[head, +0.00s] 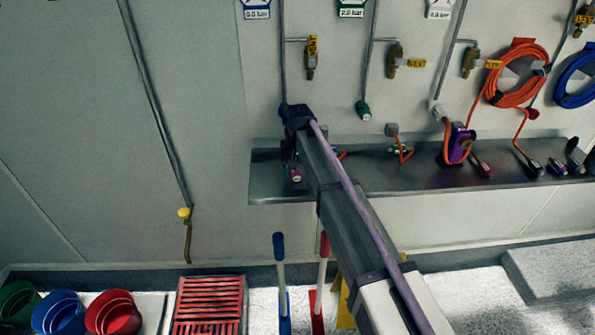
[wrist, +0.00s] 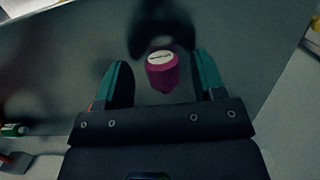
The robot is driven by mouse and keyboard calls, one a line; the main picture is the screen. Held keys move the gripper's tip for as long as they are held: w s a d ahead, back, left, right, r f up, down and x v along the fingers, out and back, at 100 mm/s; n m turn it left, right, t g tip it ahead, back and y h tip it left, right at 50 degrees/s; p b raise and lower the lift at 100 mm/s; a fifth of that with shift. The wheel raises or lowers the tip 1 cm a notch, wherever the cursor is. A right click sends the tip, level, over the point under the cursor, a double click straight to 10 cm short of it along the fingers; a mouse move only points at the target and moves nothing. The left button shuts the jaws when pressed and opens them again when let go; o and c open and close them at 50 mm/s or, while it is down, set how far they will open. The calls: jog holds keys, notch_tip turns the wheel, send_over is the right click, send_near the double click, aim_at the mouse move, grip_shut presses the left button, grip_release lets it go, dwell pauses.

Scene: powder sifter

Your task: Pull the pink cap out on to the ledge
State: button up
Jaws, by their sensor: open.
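The pink cap (wrist: 162,76) shows in the wrist view between the fingertips of my gripper (wrist: 162,85). It is a small magenta cylinder with a pale mark on its top. The two green-faced fingers stand apart on either side of it, with a gap on each side. A dark rounded shape lies just beyond the cap. In the head view the cap (head: 296,174) is small, over the left part of the grey ledge (head: 350,180), just below the end of my arm. My gripper (head: 292,158) is dark there, and its fingers are hard to make out.
Hoses and fittings lie along the ledge to the right, with a purple piece (head: 460,143) among them. A pipe with a green end (head: 363,110) hangs above the ledge. Blue (head: 280,250) and red (head: 324,248) handles stand below. The ledge's left end is mostly bare.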

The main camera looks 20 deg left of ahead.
notch_tip(320, 180, up, 11)
jog(key=w+p, duration=0.1)
jog(key=p, duration=0.9)
jog(key=shift+w+a+f, duration=0.2)
jog(key=shift+w+a, duration=0.05)
jog(key=shift+a, duration=0.05)
jog(key=s+d+m, duration=0.1)
jog(key=s+d, duration=0.6)
jog(key=d, duration=0.6)
jog(key=s+d+m+t, duration=0.1)
jog(key=s+d, duration=0.6)
jog(key=d, duration=0.6)
jog(key=s+d+m, duration=0.2)
jog(key=s+d, duration=0.6)
jog(key=d, duration=0.5)
jog(key=shift+t+y, duration=0.3)
